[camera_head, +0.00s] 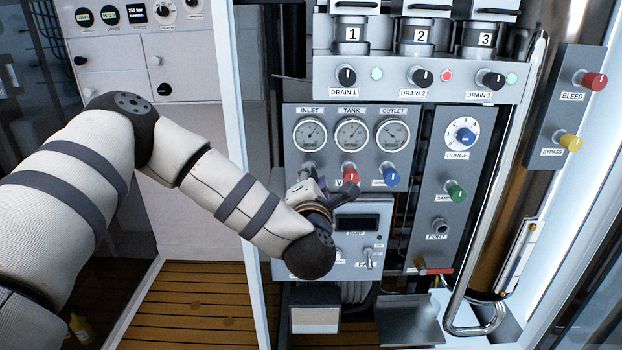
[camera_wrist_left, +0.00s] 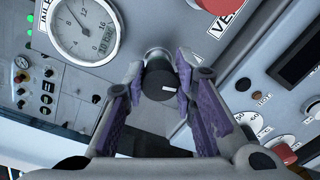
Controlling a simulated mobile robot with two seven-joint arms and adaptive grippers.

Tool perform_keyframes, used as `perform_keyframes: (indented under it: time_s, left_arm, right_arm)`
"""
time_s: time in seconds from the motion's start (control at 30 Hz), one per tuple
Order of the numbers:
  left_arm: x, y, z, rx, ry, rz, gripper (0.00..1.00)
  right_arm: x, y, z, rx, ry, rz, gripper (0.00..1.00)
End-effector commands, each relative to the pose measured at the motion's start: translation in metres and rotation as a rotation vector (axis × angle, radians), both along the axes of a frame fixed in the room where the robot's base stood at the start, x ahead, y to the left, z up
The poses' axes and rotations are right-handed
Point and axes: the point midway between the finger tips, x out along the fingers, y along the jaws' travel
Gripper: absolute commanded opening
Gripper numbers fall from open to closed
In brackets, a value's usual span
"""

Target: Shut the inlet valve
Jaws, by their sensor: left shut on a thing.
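The inlet valve is a dark round knob with a white mark (camera_wrist_left: 161,82), seen in the left wrist view beside the inlet gauge (camera_wrist_left: 84,28). In the head view the inlet gauge (camera_head: 310,134) is at the left of the gauge row, and my gripper largely hides the knob below it. My left gripper (camera_head: 320,184) reaches in from the left at the panel. In the left wrist view its purple-padded fingers (camera_wrist_left: 160,84) are on both sides of the knob, shut on it. My right gripper is not in view.
Right of the inlet knob are a red vent knob (camera_head: 350,174) and a blue knob (camera_head: 391,177). The drain row (camera_head: 420,78) is above. A white switch box (camera_head: 355,240) is just below. A purge dial (camera_head: 462,135) and green knob (camera_head: 456,194) are further right.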

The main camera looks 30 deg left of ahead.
Motion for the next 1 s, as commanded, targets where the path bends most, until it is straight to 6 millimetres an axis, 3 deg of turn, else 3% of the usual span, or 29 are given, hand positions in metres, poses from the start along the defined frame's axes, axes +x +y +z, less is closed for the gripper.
perform_keyframes:
  time_s: [1.0]
  left_arm:
    - [-0.0003, -0.0001, -0.0042, 0.824, 0.509, 0.000, 0.00]
  right_arm:
    - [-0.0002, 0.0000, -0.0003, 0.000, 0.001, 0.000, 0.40]
